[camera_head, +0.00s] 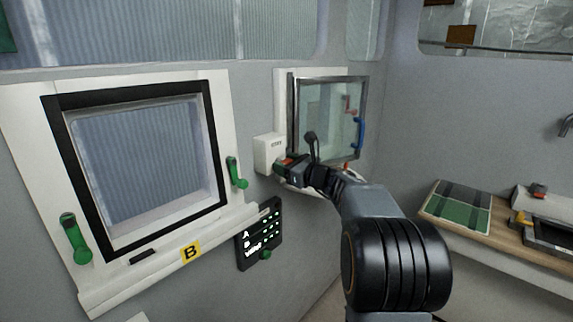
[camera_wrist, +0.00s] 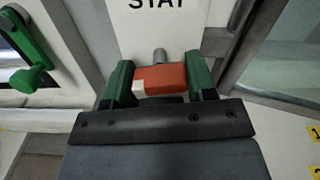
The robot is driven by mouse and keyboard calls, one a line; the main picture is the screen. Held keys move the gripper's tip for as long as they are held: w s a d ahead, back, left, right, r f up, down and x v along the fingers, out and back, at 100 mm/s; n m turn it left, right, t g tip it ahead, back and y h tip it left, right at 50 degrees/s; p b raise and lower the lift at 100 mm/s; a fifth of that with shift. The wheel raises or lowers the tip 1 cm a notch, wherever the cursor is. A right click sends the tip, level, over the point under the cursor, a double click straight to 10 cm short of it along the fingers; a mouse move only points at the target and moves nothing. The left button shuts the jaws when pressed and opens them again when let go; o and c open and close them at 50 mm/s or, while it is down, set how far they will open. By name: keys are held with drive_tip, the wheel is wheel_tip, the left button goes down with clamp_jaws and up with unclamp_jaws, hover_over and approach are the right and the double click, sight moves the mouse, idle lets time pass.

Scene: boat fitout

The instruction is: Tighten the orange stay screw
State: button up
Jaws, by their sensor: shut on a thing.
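The orange stay screw (camera_wrist: 165,79) has a block-shaped head with a pale patch on its left side. A short grey shaft shows behind it, below the white plate (camera_wrist: 165,25) lettered STAY. My gripper (camera_wrist: 163,82) is shut on the head, with one green finger on each side. In the head view, my gripper (camera_head: 291,170) is at the white STAY box (camera_head: 269,151) on the wall, and only a little of the orange screw shows there. How far the screw is turned in cannot be told.
A glazed hatch (camera_head: 330,115) with a blue handle (camera_head: 359,134) is right of the box. A framed window (camera_head: 148,165) with green handles (camera_head: 236,173) is to the left. A dark panel (camera_head: 259,235) is below. A counter with a green mat (camera_head: 458,209) stands at right.

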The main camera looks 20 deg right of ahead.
drive_tip(key=o, duration=0.9)
drive_tip(key=shift+o, duration=0.2)
drive_tip(key=b+v, duration=0.1)
drive_tip(key=v, duration=1.2)
drive_tip(key=shift+s+d, duration=0.15)
drive_tip(key=shift+s, duration=0.2)
drive_tip(key=s+a+f+n+g+h+p, duration=0.1)
drive_tip(key=s+a+f+n+g, duration=0.35)
drive_tip(key=f+n, duration=0.25)
drive_tip(key=s+a+f+n+g+h+p, duration=0.1)
drive_tip(key=s+a+f+n+g+h, duration=0.2)
drive_tip(key=f+n+g, duration=0.35)
drive_tip(key=s+a+r+n+g+h+p, duration=0.1)
drive_tip(key=s+a+r+n+h+p, duration=0.1)
drive_tip(key=s+a+n+p, duration=0.4)
drive_tip(key=s+a+n+h, duration=0.1)
drive_tip(key=s+a+n, duration=0.3)
drive_tip(key=n, duration=0.5)
drive_tip(key=shift+s+r+n+g+h+p, duration=0.2)
drive_tip(key=shift+r+n+g+h+p, duration=0.1)
drive_tip(key=shift+r+n+g+p, duration=0.1)
